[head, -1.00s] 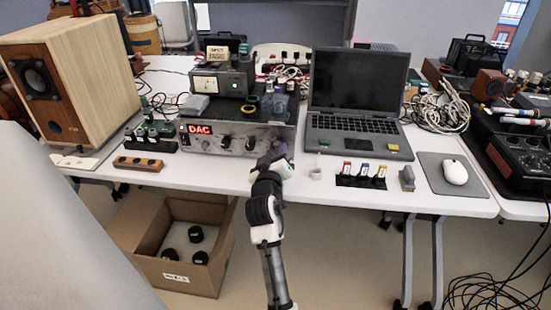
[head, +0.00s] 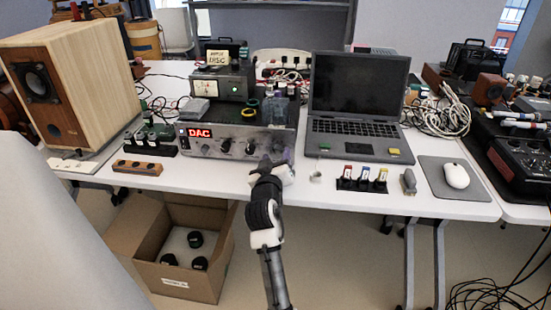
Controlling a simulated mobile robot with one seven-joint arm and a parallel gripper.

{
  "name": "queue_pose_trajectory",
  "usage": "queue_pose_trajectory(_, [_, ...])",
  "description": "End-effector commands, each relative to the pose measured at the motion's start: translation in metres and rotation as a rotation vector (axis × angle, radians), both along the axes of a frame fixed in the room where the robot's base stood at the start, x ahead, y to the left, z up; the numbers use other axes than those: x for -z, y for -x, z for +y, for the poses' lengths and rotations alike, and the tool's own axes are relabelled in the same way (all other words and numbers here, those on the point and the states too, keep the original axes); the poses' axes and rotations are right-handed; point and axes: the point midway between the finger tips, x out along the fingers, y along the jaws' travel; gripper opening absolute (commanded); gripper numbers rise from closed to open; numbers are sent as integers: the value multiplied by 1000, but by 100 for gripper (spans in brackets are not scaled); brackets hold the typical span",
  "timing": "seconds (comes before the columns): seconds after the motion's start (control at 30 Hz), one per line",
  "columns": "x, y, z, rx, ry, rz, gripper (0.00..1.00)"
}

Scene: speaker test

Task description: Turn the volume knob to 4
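The amplifier box (head: 216,146) with a red lit "DAC" label sits on the white table, its silver front facing me. Two dark knobs show on the front, a left knob (head: 226,146) and a right knob (head: 250,149). Their scale marks are too small to read, and I cannot tell which one is the volume knob. My gripper (head: 268,163) is at the right part of the front panel, right of the right knob. My own wrist hides its fingers and the panel behind them, so I cannot tell whether it touches anything.
A laptop (head: 356,95) stands right of the amplifier, with small colored-label items (head: 362,180) in front. A meter unit (head: 222,83) sits on the amplifier. A wooden speaker (head: 85,75) is at left, with a wooden block (head: 138,167) near the edge. An open cardboard box (head: 190,284) is on the floor.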

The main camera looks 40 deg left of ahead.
Motion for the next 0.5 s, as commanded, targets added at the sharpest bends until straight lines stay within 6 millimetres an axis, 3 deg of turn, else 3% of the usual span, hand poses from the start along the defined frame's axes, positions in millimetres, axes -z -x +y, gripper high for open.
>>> queue_pose_trajectory(0.33, [0,1,-1,-1,-1,-2,55])
queue_pose_trajectory(0.5, [0,18,-10,-1,-2,-2,55])
